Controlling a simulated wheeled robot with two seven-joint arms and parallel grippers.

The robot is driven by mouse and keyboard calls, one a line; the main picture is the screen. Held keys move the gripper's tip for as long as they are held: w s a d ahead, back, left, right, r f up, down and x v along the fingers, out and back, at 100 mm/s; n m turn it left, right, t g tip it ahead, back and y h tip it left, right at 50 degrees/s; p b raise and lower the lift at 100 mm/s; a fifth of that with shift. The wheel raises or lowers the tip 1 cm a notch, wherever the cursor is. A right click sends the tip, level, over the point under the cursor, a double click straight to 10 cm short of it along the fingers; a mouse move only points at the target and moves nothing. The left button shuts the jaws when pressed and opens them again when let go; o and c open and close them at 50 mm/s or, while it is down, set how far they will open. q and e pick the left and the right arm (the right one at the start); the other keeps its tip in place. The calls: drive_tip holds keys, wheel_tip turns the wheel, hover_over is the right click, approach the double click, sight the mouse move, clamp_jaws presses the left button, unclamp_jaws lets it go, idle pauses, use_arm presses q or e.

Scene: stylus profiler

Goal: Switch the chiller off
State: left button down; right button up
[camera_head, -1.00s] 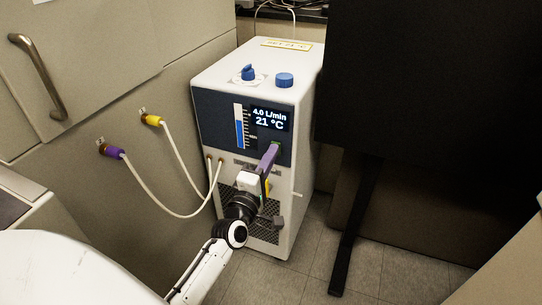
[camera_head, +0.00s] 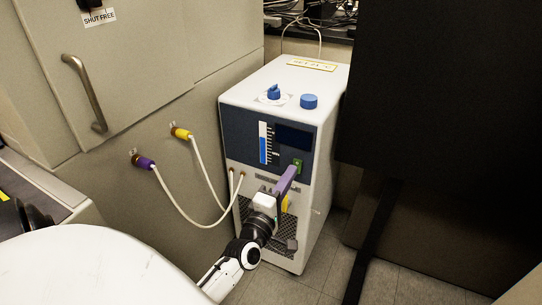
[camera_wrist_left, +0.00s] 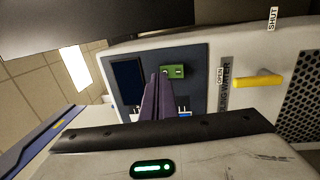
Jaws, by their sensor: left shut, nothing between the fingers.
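The chiller (camera_head: 318,85) is a white box with a dark blue front panel. Its display (camera_head: 295,137) is dark; it is also dark in the left wrist view (camera_wrist_left: 128,82). A green switch (camera_head: 298,163) sits below the display, and shows in the left wrist view (camera_wrist_left: 178,72). My left gripper (camera_head: 293,171) is shut and empty, its purple fingers at the green switch and partly covering it in the head view. In the left wrist view the fingertips (camera_wrist_left: 158,76) lie just beside the switch; I cannot tell whether they touch. My right gripper is not in view.
A yellow valve handle (camera_wrist_left: 258,81) sits between OPEN and SHUT labels. White hoses with purple (camera_head: 146,163) and yellow (camera_head: 181,133) fittings hang at left. A dark panel (camera_head: 440,80) stands close on the right.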

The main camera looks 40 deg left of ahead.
use_arm(q)
drive_tip(key=r+p+v, duration=0.1)
drive_tip(key=r+v, duration=0.1)
drive_tip(key=v, duration=0.9)
drive_tip(key=shift+s+r, duration=0.15)
drive_tip(key=shift+r, duration=0.1)
